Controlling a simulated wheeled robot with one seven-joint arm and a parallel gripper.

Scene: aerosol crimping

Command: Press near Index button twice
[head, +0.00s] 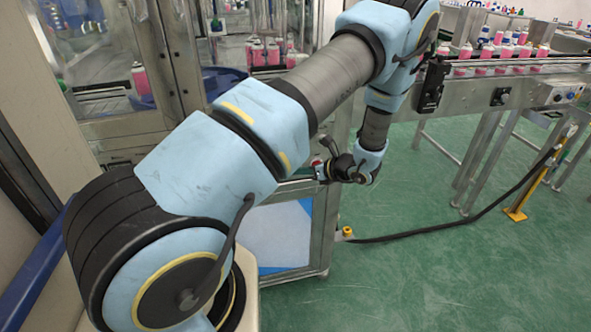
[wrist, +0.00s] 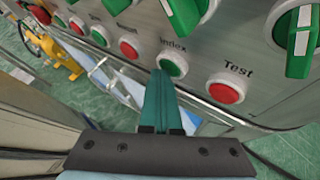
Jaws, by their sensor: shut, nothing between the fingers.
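The Index button (wrist: 172,65) is a round green button in a pale ring, below the label "Index" on a metal panel in the wrist view. My gripper (wrist: 163,73) is shut and empty, its green fingers pressed together. The fingertips are at the lower left edge of the Index button and overlap it slightly. I cannot tell whether they touch it. In the head view my gripper (head: 322,168) is at the corner of the machine, small and partly dark, and the Index button cannot be made out there.
A red Test button (wrist: 227,89) is right of Index, and a red button (wrist: 129,47) is left. Green rotary switches (wrist: 302,40) stick out above. A conveyor (head: 500,67) carries pink cans at right. A black cable (head: 440,226) crosses the green floor.

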